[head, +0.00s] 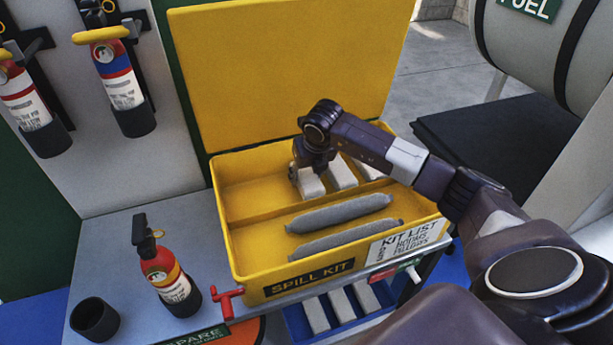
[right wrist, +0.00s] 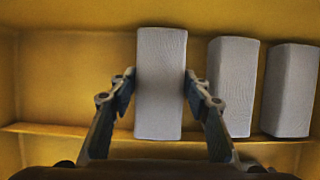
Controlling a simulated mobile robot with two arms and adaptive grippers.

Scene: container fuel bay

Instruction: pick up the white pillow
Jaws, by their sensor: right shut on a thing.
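Several white pillows stand in a row in the back compartment of the open yellow spill kit box (head: 250,262). My right gripper (head: 305,166) reaches down into that compartment and is shut on the leftmost white pillow (head: 311,185). In the right wrist view the gripper (right wrist: 159,92) has one finger on each side of this pillow (right wrist: 161,60). A second white pillow (right wrist: 233,85) and a third (right wrist: 291,90) stand apart to its right. The lower part of the held pillow is hidden in the head view. My left gripper is not in view.
A small fire extinguisher (head: 168,275) and a black cup (head: 95,319) stand on the grey bench left of the box. The raised yellow lid (head: 290,70) stands behind.

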